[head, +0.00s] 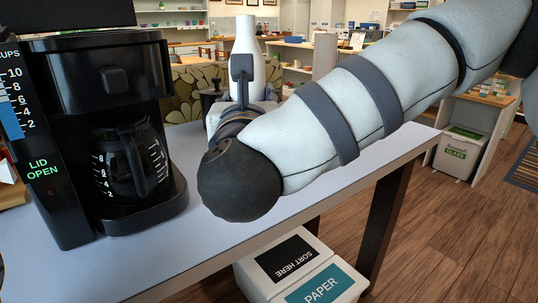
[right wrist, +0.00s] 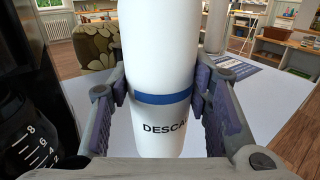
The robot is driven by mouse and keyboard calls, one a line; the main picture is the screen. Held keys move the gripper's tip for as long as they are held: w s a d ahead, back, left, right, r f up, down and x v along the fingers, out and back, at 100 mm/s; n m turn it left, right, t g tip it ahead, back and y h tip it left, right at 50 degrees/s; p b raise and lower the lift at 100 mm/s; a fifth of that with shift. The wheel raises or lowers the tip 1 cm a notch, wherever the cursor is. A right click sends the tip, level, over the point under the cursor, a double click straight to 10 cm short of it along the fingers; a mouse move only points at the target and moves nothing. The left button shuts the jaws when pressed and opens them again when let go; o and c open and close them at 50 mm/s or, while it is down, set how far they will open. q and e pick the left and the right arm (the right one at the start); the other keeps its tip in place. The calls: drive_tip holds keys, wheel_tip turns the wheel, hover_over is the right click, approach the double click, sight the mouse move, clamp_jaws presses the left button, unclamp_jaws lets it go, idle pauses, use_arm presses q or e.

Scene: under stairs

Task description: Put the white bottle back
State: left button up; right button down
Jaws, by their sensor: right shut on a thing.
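The white bottle (head: 246,45) stands upright beyond my right wrist in the head view. In the right wrist view the bottle (right wrist: 160,50) has a blue band and dark letters reading "DESCA". My right gripper (right wrist: 157,92) is shut on it, with one finger pad on each side near the band. In the head view the right gripper (head: 242,72) is partly hidden by my own arm, and so is the bottle's base. I cannot tell whether the base touches the table. My left gripper is not in view.
A black coffee maker (head: 105,75) with a glass carafe (head: 130,160) stands on the pale table (head: 165,250) at left. A patterned armchair (head: 190,82) is beyond the table. A paper bin (head: 320,285) is below the front edge.

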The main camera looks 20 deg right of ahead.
drive_tip(key=w+d+f, duration=0.2)
drive_tip(key=w+f, duration=0.1)
drive_tip(key=f, duration=0.1)
drive_tip(key=w+d+f+b, duration=0.1)
drive_tip(key=w+d+f, duration=0.1)
drive_tip(key=w+f, duration=0.1)
drive_tip(key=w+d+f, duration=0.2)
drive_tip(key=w+f, duration=0.1)
drive_tip(key=f, duration=0.2)
drive_tip(key=shift+d+f, duration=0.1)
drive_tip(key=shift+f, duration=0.1)
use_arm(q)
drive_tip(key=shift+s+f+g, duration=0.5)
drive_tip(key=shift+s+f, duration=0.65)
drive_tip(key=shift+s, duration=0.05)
use_arm(e)
drive_tip(key=shift+s+r, duration=0.1)
drive_tip(key=c, duration=0.8)
unclamp_jaws()
drive_tip(key=shift+c, duration=0.2)
